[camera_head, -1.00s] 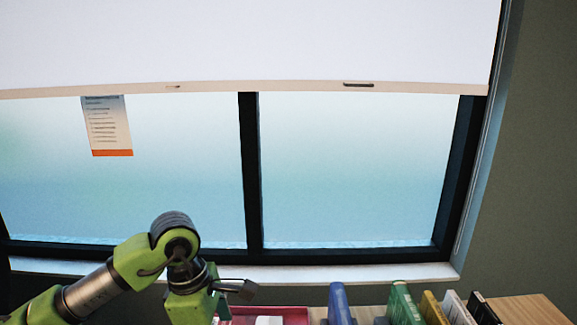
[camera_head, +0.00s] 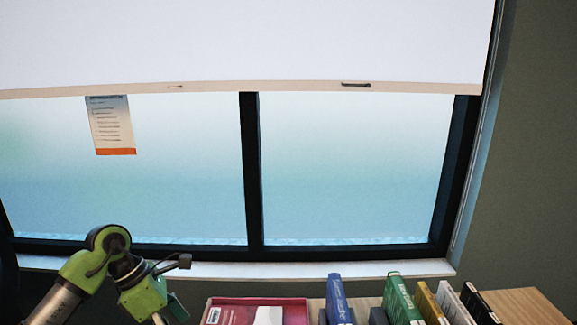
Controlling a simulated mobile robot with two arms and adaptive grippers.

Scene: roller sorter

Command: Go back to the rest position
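My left arm, green and grey, comes in at the lower left of the head view, bent at a joint with its wrist pointing down. The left gripper's fingers are not in the picture; the wrist is cut off by the bottom edge, left of the red tray (camera_head: 256,301). My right arm and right gripper are not in view.
The red tray holds a white item (camera_head: 268,315) and a labelled packet (camera_head: 214,315). To its right are a blue book (camera_head: 338,299), a green book (camera_head: 403,300) and several others upright on a wooden surface (camera_head: 530,305). Behind is a window with a lowered white blind (camera_head: 250,40).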

